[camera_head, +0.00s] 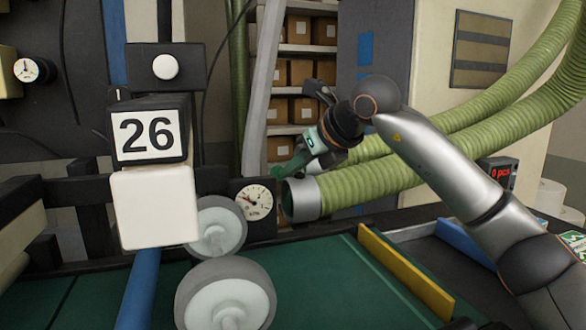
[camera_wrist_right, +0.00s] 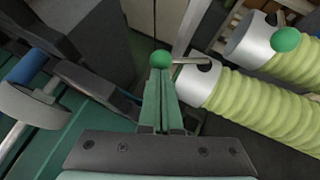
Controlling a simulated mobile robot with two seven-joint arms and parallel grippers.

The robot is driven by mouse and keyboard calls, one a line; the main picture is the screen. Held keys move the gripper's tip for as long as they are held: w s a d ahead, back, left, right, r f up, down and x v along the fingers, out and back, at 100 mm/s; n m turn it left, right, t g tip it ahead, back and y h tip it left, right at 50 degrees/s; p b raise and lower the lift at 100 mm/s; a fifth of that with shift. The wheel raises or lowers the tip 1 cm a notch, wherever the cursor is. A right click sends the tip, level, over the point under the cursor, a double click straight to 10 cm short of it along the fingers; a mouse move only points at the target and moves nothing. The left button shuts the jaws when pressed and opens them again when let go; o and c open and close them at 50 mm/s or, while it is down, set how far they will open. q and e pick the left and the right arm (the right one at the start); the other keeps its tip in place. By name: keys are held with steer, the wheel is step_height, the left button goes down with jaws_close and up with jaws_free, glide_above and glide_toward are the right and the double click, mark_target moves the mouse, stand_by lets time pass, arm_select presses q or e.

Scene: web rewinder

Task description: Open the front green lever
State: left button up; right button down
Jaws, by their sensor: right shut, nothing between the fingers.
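The front green lever shows in the right wrist view as a green ball knob (camera_wrist_right: 160,59) on a thin metal rod. The rod runs right to the silver collar (camera_wrist_right: 198,82) of the nearer ribbed hose. My right gripper (camera_wrist_right: 161,78) has green fingers pressed together, empty, with their tips right at the knob; I cannot tell whether they touch it. In the head view my right gripper (camera_head: 283,172) reaches down-left just above the front collar (camera_head: 303,199), and the knob cannot be told apart from the fingers there. My left gripper is not in view.
A second green knob (camera_wrist_right: 286,39) sits by the rear hose's collar (camera_wrist_right: 250,38). A round gauge (camera_head: 254,202) and grey rollers (camera_head: 228,296) stand left of the front hose. A yellow bar (camera_head: 405,272) crosses the green bed. Shelves with boxes (camera_head: 298,73) are behind.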

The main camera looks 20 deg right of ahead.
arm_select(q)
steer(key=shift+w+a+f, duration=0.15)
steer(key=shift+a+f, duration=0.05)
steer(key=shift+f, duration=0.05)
arm_select(e)
steer(key=shift+w+a+m+h, duration=0.15)
steer(key=shift+a+m+h, duration=0.15)
steer(key=shift+a+m, duration=0.1)
arm_select(q)
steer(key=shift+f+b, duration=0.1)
steer(key=shift+b, duration=0.2)
arm_select(e)
steer(key=shift+w+a+m+t+h+b, duration=0.3)
steer(key=shift+w+a+m+t+h, duration=0.15)
steer(key=shift+a+m+h, duration=0.4)
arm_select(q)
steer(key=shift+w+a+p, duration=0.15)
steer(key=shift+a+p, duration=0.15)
arm_select(e)
steer(key=shift+w+a+m+h, duration=0.45)
steer(key=shift+w+m+h, duration=0.3)
steer(key=shift+m, duration=0.1)
steer(key=shift+w+a+m+h, duration=0.4)
steer(key=shift+w+m+h, duration=0.3)
steer(key=shift+m, duration=0.1)
